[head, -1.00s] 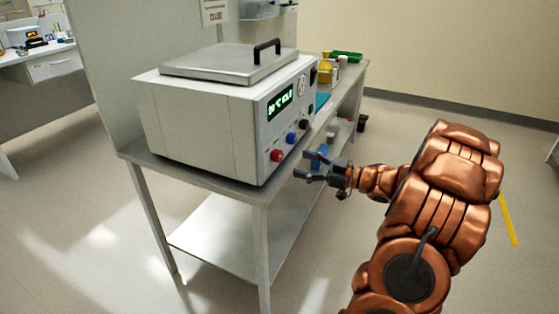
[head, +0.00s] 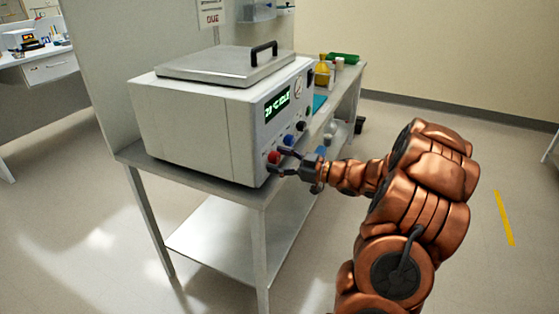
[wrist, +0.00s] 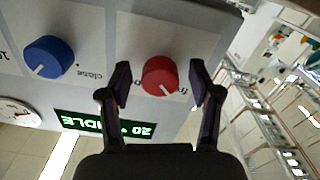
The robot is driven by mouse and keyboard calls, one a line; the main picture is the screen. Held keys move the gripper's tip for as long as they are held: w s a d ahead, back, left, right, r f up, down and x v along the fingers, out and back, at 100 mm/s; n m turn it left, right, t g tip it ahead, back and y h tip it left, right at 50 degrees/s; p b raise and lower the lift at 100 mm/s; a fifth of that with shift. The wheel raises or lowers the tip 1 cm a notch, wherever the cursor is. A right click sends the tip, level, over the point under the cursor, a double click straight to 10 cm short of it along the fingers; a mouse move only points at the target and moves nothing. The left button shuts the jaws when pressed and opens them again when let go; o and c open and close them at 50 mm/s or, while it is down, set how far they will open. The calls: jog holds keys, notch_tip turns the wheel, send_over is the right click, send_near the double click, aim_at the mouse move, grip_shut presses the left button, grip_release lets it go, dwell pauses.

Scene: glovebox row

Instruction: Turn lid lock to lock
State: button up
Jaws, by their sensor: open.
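A red knob (head: 273,157) sits low on the front panel of a white box-shaped unit (head: 190,120) with a grey lid (head: 225,64). In the wrist view the red knob (wrist: 159,76) lies between the two fingertips of my gripper (wrist: 160,80). The fingers are open, with a gap on each side of the knob. Its white pointer line points toward the lower right in that view. A label beginning "fr" is beside it, partly hidden by a finger. In the head view my gripper (head: 276,161) is at the panel, around the red knob.
A blue knob (wrist: 49,57) with a label "close" is beside the red one, and a dark knob (head: 301,126) is farther along. A lit display (head: 277,104) reads 20 °C IDLE. The unit stands on a grey table (head: 140,157). Bottles and a green tray (head: 344,58) are behind.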

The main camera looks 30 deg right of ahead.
jog(key=c, duration=1.1)
jog(key=shift+c, duration=0.2)
